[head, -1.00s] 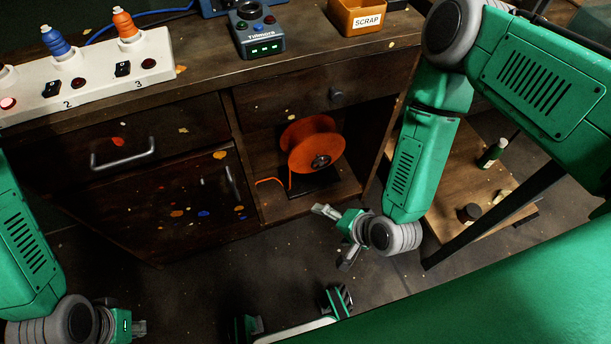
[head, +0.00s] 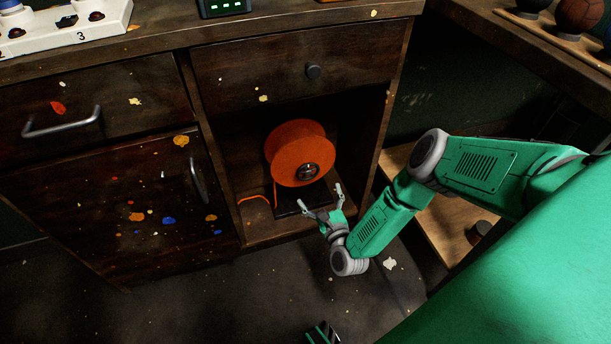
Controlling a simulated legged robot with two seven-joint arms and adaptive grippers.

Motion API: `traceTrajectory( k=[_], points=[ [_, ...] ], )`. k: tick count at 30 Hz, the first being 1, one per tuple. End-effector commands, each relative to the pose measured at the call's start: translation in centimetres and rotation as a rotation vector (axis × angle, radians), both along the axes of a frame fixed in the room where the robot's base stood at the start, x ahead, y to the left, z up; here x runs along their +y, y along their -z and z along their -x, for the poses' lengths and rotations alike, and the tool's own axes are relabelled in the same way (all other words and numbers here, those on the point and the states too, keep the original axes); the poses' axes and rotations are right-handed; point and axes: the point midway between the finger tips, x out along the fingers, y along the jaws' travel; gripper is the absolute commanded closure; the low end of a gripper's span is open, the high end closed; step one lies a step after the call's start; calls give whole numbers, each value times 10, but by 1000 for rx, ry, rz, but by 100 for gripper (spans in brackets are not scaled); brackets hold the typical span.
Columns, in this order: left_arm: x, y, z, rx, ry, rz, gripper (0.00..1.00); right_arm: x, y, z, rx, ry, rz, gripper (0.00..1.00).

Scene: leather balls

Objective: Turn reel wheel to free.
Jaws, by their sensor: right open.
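The orange reel wheel (head: 290,150) stands upright on a dark base (head: 303,198) in the open cubby of the wooden bench. A loose orange end (head: 255,199) hangs from the reel and lies on the cubby floor at left. My right gripper (head: 322,200) is open and empty, its two fingers apart, just below and in front of the reel. It looks apart from the reel.
The cubby's right side wall (head: 378,135) is close to my right arm. A low wooden shelf (head: 445,225) is at right.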

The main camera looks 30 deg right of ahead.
Motion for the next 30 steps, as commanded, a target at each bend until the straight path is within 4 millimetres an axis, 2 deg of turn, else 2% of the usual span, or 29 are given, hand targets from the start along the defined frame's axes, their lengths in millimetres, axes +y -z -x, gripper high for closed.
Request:
traceTrajectory(
  k=[6, 12, 18, 27, 28, 30],
  points=[
    [0, 19, 1, 1, 0, 0, 100, -12, 2, -48, -3, -1, 2, 13],
    [0, 30, 1, 1, 0, 0, 100, -20, 3, -81, -1, 0, 1, 13],
    [0, 35, 1, 1, 0, 0, 100, -23, 2, -97, 3, -2, 0, 13],
    [0, 35, 1, 1, 0, 0, 100, -24, 1, -100, 3, -2, 0, 13],
    [0, 35, 1, 1, 0, 0, 100, -24, 1, -100, 3, -2, 0, 16],
    [0, 35, 1, 1, 0, 0, 100, -24, 1, -100, 3, -2, 0, 41]
  ],
)
